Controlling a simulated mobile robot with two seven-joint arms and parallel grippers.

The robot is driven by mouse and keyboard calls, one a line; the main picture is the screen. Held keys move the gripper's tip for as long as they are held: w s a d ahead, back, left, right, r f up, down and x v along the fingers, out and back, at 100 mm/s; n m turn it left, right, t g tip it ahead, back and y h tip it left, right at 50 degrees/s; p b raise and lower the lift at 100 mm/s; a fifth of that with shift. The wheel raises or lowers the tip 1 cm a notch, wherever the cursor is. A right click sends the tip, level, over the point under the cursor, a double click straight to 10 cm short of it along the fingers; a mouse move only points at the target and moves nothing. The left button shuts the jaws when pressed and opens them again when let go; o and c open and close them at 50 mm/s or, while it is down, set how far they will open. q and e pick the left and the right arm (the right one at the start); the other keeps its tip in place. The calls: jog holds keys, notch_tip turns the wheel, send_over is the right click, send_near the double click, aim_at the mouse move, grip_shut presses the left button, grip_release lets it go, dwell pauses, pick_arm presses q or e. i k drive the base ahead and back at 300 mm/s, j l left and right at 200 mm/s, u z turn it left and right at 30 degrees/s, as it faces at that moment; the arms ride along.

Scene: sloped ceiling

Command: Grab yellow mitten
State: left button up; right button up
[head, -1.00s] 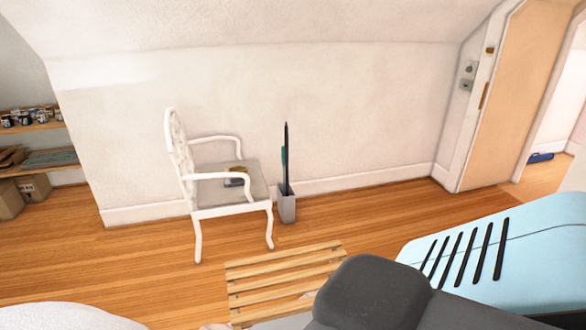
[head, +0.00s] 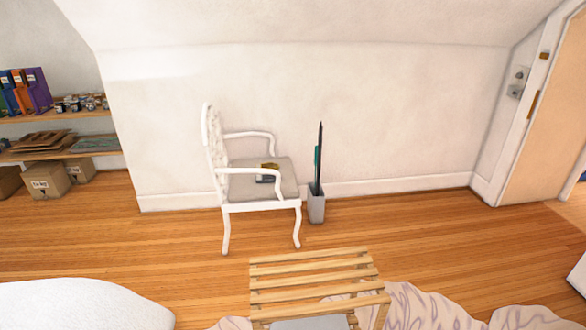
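On the seat of the white armchair (head: 285,172) lies a small yellow item (head: 269,166), with a dark and pale item (head: 265,179) against it. The yellow item is too small to tell whether it is a mitten. The chair's armrest passes close in front of these items. No other yellow thing that could be a mitten shows clearly. Neither of my grippers is in view.
A grey bin (head: 316,208) with long dark items stands right of the chair. A slatted wooden piece (head: 312,282) is in front, near a patterned rug (head: 440,315). Shelves (head: 60,152) with folders and boxes are left.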

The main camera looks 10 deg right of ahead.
aim_at(270, 165)
jog(key=i+l+z, duration=0.15)
jog(key=l+z, duration=0.3)
jog(key=i+l+z, duration=0.2)
jog(key=l+z, duration=0.2)
jog(key=l, duration=0.15)
jog(key=i+l+z, duration=0.3)
jog(key=z, duration=0.15)
jog(key=i+l+z, duration=0.4)
jog(key=i+l, duration=0.25)
jog(key=i, duration=0.25)
jog(key=i+l+u, duration=0.1)
jog(key=i, duration=0.45)
jog(key=i+u, duration=0.9)
jog(key=u, duration=0.15)
jog(key=i+u, duration=0.5)
jog(key=i+l+u, duration=0.1)
jog(key=i+u, duration=0.35)
jog(key=i, duration=0.15)
jog(key=i+j+u, duration=0.1)
jog(key=i+u, duration=0.3)
jog(key=i, duration=0.2)
jog(key=i+u, duration=0.4)
jog(key=i, duration=0.15)
